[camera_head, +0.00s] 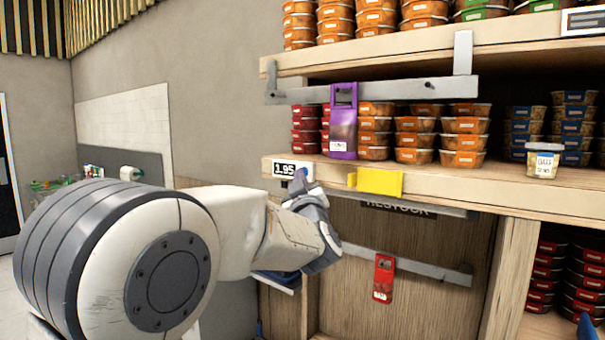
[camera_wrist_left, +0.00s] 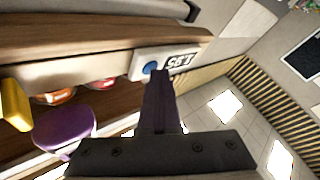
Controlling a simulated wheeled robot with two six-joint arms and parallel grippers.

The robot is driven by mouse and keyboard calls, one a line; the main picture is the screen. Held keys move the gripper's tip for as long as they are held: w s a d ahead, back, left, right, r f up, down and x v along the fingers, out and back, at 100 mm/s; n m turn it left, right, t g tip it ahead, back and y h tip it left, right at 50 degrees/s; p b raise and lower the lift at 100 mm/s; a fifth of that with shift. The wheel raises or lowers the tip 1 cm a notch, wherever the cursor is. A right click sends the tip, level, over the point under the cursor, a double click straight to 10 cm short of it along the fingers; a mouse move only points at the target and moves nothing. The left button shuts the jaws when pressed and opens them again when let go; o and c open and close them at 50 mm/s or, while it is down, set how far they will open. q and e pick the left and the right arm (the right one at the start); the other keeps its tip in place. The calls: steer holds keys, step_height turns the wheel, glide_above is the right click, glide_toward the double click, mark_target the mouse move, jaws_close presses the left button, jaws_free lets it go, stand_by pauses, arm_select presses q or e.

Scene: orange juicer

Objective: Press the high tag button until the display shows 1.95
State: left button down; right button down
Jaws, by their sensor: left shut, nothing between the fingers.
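The high tag (camera_head: 285,169) is a white label with a dark display on the front edge of the middle shelf. Its display reads 1.95 in the head view. The tag also shows in the wrist view, with the digits upside down on the display (camera_wrist_left: 181,62) and a round blue button (camera_wrist_left: 150,68) beside it. My left gripper (camera_head: 302,182) is shut and empty, just right of the display. In the wrist view its dark fingers (camera_wrist_left: 156,76) reach the button's edge and partly cover the tag. I cannot tell whether they touch the button. My right gripper is not in view.
A yellow holder (camera_head: 376,181) sticks out from the shelf edge to the right. A purple package (camera_head: 343,125) hangs from the metal rail above. A red tag (camera_head: 383,279) hangs on the lower rail. Stacked food tubs (camera_head: 464,135) fill the shelf behind.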

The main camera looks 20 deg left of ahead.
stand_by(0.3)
arm_select(q)
steer(key=shift+s+a+b, duration=0.3)
steer(key=shift+s+b, duration=0.25)
steer(key=shift+s, duration=0.2)
steer(key=shift+s+a+b, duration=0.3)
steer(key=shift+s+b, duration=0.1)
steer(key=shift+s, duration=0.4)
steer(key=shift+s+a+b, duration=0.25)
steer(key=shift+s+b, duration=0.1)
steer(key=shift+s, duration=0.4)
steer(key=shift+s+a+b, duration=0.3)
steer(key=shift+s+b, duration=0.1)
steer(key=shift+s, duration=0.4)
steer(key=shift+s, duration=0.1)
